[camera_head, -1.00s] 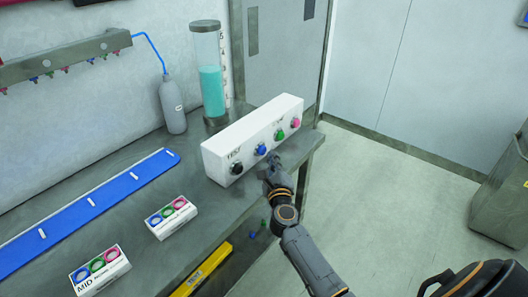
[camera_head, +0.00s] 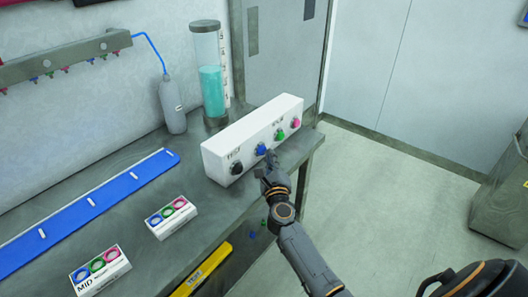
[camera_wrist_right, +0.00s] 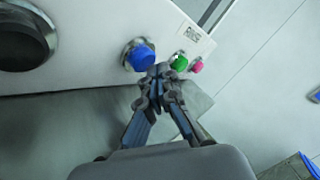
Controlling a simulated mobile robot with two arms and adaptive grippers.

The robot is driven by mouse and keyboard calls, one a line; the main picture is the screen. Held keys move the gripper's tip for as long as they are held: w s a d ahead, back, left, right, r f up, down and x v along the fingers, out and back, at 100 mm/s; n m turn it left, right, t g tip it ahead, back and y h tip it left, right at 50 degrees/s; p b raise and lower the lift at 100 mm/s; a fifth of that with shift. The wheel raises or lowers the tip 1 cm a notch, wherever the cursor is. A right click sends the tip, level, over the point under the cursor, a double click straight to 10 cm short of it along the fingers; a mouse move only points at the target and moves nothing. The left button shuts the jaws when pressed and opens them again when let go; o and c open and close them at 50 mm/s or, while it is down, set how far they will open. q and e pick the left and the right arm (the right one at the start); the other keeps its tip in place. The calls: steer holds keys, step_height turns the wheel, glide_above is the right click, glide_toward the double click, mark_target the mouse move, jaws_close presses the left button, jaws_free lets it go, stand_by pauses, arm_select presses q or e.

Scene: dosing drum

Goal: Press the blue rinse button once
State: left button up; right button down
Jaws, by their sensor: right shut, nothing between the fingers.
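The white button box (camera_head: 225,147) stands along the edge of the metal bench. My right gripper (camera_head: 270,158) is shut and empty, just in front of the blue button. In the wrist view its fingertips (camera_wrist_right: 160,70) are at the lower right edge of the blue button (camera_wrist_right: 140,55), left of the green button (camera_wrist_right: 179,62). I cannot tell whether they touch the blue button. My left gripper is not seen.
A clear cylinder of teal liquid (camera_head: 212,84) and a grey bottle (camera_head: 172,105) stand behind the box. A blue strip (camera_head: 110,198) and two small ring-marked boxes, one nearer (camera_head: 101,271) and one farther (camera_head: 171,217), lie on the bench (camera_head: 150,255).

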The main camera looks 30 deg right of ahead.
steer(key=shift+w+a, duration=0.2)
steer(key=shift+w, duration=0.25)
stand_by(0.5)
stand_by(0.3)
steer(key=shift+s+d+p, duration=0.3)
steer(key=shift+s, duration=0.55)
steer(key=shift+s+d, duration=0.3)
steer(key=shift+s, duration=0.3)
steer(key=s, duration=0.1)
steer(key=s+d+p, duration=0.1)
steer(key=s, duration=0.1)
steer(key=shift+s+d, duration=0.2)
steer(key=shift+s, duration=0.05)
steer(key=shift+f, duration=0.1)
